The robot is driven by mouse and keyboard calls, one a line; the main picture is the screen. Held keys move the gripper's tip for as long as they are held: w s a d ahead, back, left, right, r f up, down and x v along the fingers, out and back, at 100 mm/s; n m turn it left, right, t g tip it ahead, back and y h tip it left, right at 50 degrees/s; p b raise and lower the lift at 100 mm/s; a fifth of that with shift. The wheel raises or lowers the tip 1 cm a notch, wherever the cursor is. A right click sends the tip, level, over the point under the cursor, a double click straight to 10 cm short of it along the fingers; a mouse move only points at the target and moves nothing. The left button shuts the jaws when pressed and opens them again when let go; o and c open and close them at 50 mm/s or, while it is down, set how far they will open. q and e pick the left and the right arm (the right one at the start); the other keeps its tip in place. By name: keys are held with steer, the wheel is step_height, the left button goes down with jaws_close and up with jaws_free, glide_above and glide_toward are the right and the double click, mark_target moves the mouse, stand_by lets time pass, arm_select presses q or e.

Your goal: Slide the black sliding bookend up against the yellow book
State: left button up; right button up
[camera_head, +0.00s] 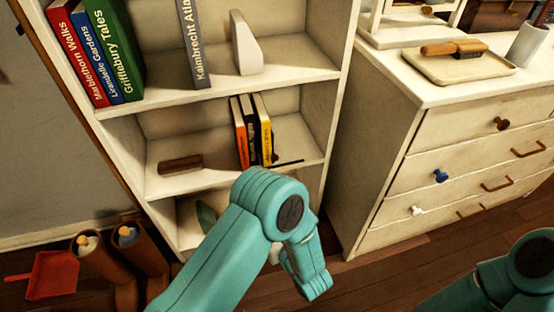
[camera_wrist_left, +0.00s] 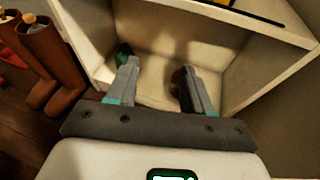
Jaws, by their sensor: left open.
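The yellow book (camera_head: 263,130) stands at the right end of a short row on the middle shelf, beside a black book (camera_head: 248,130) and an orange book (camera_head: 239,132). A thin black strip (camera_head: 290,162) lies on the shelf just right of the yellow book; it may be part of the black sliding bookend, but no upright plate is clear. The strip also shows at the top of the left wrist view (camera_wrist_left: 246,12). My left gripper (camera_wrist_left: 158,75) is open, with nothing clearly held, facing the compartment below that shelf. My left forearm hides its fingers in the head view.
A brown block (camera_head: 180,164) lies left on the middle shelf. A white bookend (camera_head: 246,45) and several books stand above. A green thing (camera_head: 206,216) is in the bottom compartment. A white dresser (camera_head: 440,150) stands right; brown boots (camera_head: 143,250) stand left.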

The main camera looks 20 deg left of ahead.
mark_target(276, 159)
arm_select(q)
steer(key=w+d+r+m+t+h, duration=0.1)
steer(key=w+d+r+m+t, duration=0.1)
steer(key=w+d+r+t, duration=0.3)
steer(key=b+x, duration=0.1)
steer(key=x, duration=0.4)
steer(key=r+b+x, duration=0.1)
steer(key=x, duration=0.9)
steer(key=shift+d+r+b, duration=0.2)
steer(key=shift+r+b, duration=0.15)
steer(key=shift+b, duration=0.05)
jaws_close()
steer(key=shift+w+d+f+b, duration=0.1)
steer(key=shift+f+b, duration=0.1)
steer(key=shift+b, duration=0.6)
steer(key=shift+r, duration=0.15)
